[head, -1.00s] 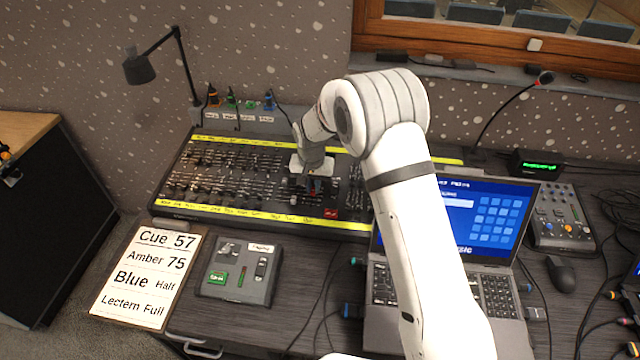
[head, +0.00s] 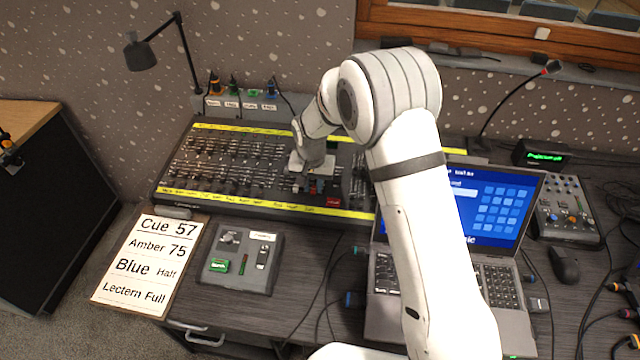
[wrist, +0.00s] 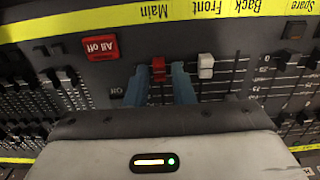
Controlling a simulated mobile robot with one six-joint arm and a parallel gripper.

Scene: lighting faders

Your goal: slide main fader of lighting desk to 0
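The main fader's red cap (wrist: 158,68) stands in its slot on the lighting desk (head: 232,205), in line with the yellow "Main" label. In the wrist view it is between the blue fingertips of my gripper (wrist: 160,77), with a narrow gap seeming to show on each side. The gripper is open around the cap. In the head view my gripper (head: 312,187) is low over the desk's front right part, and the cap is small there. The gripper body hides the rear of the slot, so the whole travel is not visible.
A white fader cap (wrist: 205,66) sits close beside one finger. A red "All off" button (wrist: 101,47) is on the other side. A laptop (head: 498,225) stands right of the desk, a small control box (head: 240,285) in front, and a desk lamp (head: 140,55) behind.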

